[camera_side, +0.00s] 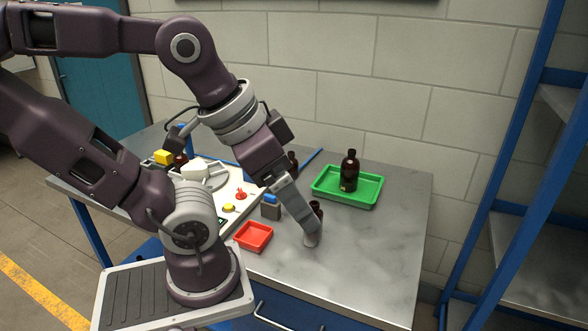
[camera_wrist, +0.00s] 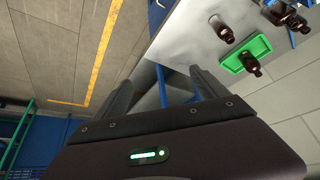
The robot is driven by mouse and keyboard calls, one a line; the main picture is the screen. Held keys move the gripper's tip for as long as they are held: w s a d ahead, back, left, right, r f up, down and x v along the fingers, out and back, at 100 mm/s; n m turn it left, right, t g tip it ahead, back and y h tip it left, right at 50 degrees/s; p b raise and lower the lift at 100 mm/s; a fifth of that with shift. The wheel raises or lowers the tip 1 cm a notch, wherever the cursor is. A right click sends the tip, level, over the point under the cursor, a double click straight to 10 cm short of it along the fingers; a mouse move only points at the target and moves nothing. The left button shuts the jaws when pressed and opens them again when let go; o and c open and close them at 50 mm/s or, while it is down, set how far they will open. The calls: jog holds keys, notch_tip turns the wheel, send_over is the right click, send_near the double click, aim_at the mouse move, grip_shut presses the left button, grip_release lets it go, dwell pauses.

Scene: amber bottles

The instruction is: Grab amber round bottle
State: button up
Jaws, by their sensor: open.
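An amber bottle with a dark cap (camera_side: 317,208) stands on the grey table, partly hidden behind my gripper (camera_side: 312,238) in the side view. Another amber bottle (camera_side: 349,172) stands upright in a green tray (camera_side: 329,191). A further dark bottle (camera_side: 292,159) is partly hidden behind my arm. In the wrist view, my gripper (camera_wrist: 176,72) is open with no bottle between its fingers. The bottle in the tray (camera_wrist: 251,66) is farther right. I cannot tell which bottle is the round one.
A red tray (camera_side: 253,237) sits left of my gripper, near a grey block with a blue top (camera_side: 271,206). A white board (camera_side: 238,204) with small coloured parts lies farther left. The table (camera_side: 375,255) is clear to the right. A blue-framed shelf stands at the far right.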

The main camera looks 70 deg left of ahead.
jog(key=shift+c, duration=0.4)
jog(key=c, duration=0.6)
jog(key=shift+c, duration=0.2)
